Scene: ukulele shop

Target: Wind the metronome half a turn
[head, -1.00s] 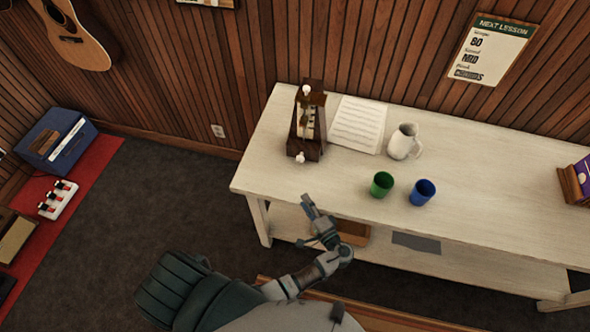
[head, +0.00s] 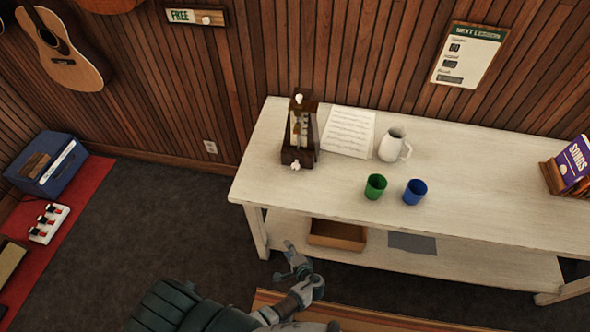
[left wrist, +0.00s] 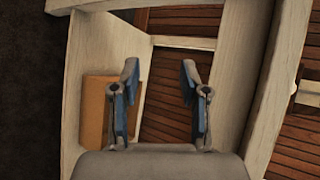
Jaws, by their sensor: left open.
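The metronome (head: 300,135) is a dark wooden upright case near the left end of the pale table (head: 480,190). A small white knob (head: 295,166) sticks out low on its front side, and another white piece sits at its top. My left gripper (head: 284,260) is open and empty, in front of the table's left part and well short of the metronome. In the left wrist view the two blue-padded fingers (left wrist: 160,80) are spread with nothing between them. The metronome is not seen in that view. My right gripper is not in view.
A sheet of music (head: 349,132) lies right of the metronome, then a white pitcher (head: 393,145). A green cup (head: 375,187) and a blue cup (head: 415,192) stand nearer the front edge. A box (head: 338,235) sits on the lower shelf. The tabletop's front left is clear.

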